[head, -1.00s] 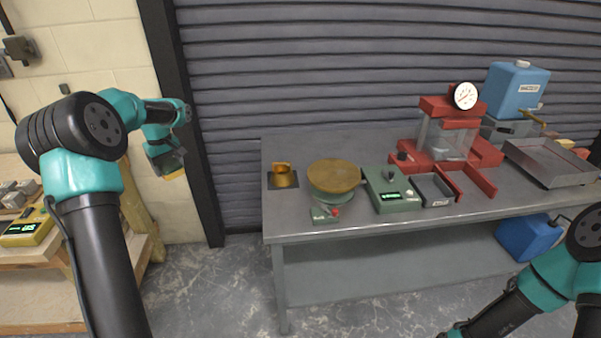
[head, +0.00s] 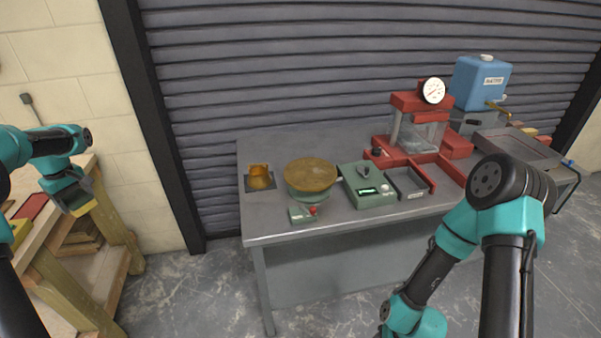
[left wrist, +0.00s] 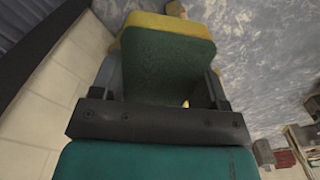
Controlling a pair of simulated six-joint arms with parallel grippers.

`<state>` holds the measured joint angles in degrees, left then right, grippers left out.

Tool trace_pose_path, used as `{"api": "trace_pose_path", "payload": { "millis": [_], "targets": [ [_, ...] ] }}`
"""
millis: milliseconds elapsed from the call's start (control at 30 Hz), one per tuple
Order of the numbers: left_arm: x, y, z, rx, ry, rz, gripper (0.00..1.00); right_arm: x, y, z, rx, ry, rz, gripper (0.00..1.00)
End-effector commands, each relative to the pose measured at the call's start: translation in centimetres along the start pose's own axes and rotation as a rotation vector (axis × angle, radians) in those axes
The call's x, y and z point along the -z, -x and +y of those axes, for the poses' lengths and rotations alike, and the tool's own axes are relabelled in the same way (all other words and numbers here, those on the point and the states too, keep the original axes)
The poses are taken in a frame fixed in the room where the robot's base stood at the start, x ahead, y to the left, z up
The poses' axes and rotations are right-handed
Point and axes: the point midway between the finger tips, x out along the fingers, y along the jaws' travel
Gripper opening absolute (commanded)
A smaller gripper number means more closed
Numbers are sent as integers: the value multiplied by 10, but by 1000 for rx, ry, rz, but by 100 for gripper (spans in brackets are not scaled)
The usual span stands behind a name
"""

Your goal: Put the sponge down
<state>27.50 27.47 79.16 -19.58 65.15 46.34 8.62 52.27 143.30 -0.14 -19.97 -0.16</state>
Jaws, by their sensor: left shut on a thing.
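My left gripper (head: 76,201) is shut on a sponge, with its fingers on either side of it. The sponge (head: 84,208) shows as a small yellow edge at the fingertips in the head view. In the left wrist view the sponge (left wrist: 168,62) fills the space between the fingers, a dark green block with a yellow layer at its far side. The gripper holds it in the air, near the wooden bench (head: 115,222) at the left. My right gripper is out of the picture, beyond the bottom edge; only its arm shows.
A grey metal table (head: 262,228) carries a brass mould (head: 260,178), a round brown-topped stand (head: 311,173), a green box (head: 366,188), a red press (head: 405,140) and a blue container (head: 481,83). A red item (head: 30,207) lies on the wooden bench. Concrete floor lies between bench and table.

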Motion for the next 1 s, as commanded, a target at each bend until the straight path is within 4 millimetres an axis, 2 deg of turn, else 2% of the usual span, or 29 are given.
{"api": "trace_pose_path", "payload": {
  "millis": [267, 467, 667, 800, 1000],
  "targets": [
    [-1, 0, 1, 0, -2, 0, 42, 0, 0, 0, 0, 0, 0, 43],
    [-18, -7, 22, 1, -40, -3, 42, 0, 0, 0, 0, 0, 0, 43],
    [-63, -24, 71, 3, -139, -5, 42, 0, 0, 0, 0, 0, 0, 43],
    [-107, -38, 108, 4, -226, -6, 42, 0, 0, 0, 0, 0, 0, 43],
    [-177, -55, 153, 4, -355, -4, 42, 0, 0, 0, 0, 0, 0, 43]
  ]
}}
